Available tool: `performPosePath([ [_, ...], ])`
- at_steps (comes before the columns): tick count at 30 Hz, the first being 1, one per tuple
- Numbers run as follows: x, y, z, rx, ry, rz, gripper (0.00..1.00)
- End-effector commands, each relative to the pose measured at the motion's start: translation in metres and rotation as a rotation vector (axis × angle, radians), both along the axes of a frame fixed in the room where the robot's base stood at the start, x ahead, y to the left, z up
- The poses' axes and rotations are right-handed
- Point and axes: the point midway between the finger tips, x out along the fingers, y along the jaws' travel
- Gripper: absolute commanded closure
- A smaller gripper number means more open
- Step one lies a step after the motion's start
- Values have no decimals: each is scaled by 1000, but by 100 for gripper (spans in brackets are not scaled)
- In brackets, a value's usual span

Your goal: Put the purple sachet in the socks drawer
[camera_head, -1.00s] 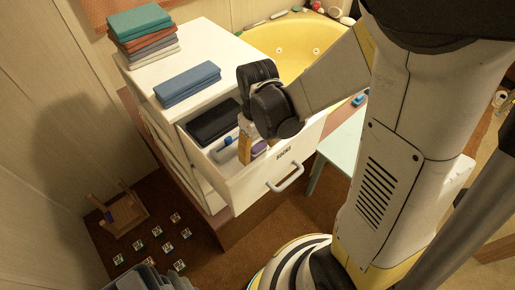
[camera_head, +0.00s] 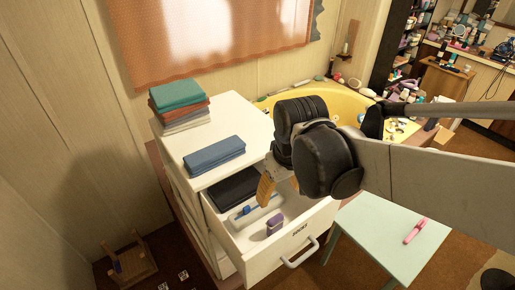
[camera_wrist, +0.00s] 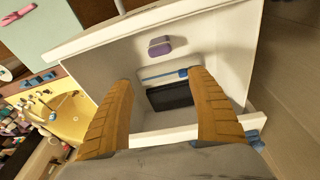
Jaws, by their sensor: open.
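The purple sachet (camera_head: 275,223) is inside the open socks drawer (camera_head: 262,262), towards its front panel. It also shows in the wrist view (camera_wrist: 160,46), apart from both fingers. The drawer is pulled out of the white cabinet and its front carries a dark label and a grey handle (camera_head: 300,252). My gripper (camera_head: 279,188) is open and empty above the drawer. Its two orange fingers are spread wide in the wrist view (camera_wrist: 162,78), with nothing between them.
A dark folded cloth (camera_head: 232,190) and a pale box with a blue part (camera_head: 256,212) lie further back in the drawer. Folded towels (camera_head: 214,154) sit on the cabinet.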

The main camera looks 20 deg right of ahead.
Motion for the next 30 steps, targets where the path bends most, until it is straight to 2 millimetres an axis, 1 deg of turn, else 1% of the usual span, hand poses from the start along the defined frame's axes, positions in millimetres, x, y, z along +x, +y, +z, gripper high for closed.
performPosePath([
  [1, -10, 0, 8, 6, -56, -27, 32],
  [6, -27, 0, 32, 43, -255, -123, 32],
  [12, -38, 0, 43, 78, -392, -185, 32],
  [16, -39, 0, 46, 86, -418, -197, 32],
  [30, -38, 0, 46, 86, -417, -196, 32],
])
